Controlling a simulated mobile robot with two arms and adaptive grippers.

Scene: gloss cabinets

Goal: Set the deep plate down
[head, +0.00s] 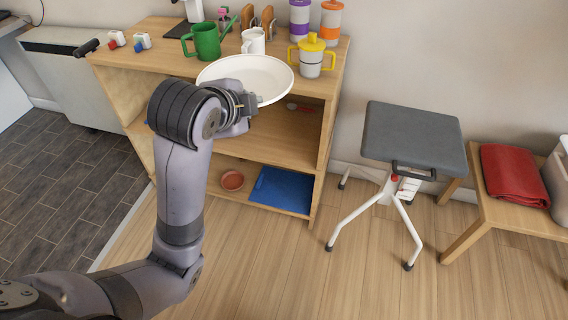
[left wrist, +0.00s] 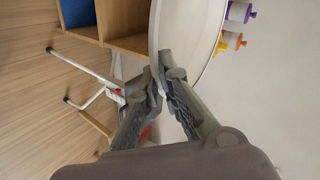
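The deep plate (head: 262,76) is white and round, roughly level, and appears over the front edge of the wooden shelf unit's top (head: 160,52). I cannot tell whether it touches the top. My left gripper (head: 252,102) is at the plate's near rim, its fingers closed on it. In the left wrist view the fingers (left wrist: 163,76) pinch the rim of the plate (left wrist: 190,35). My left wrist hides part of the plate's near side. My right gripper is not in view.
Purple and orange bottles stand farther back. A grey-topped stool (head: 415,135) and a bench with a red cloth (head: 515,172) are to the right.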

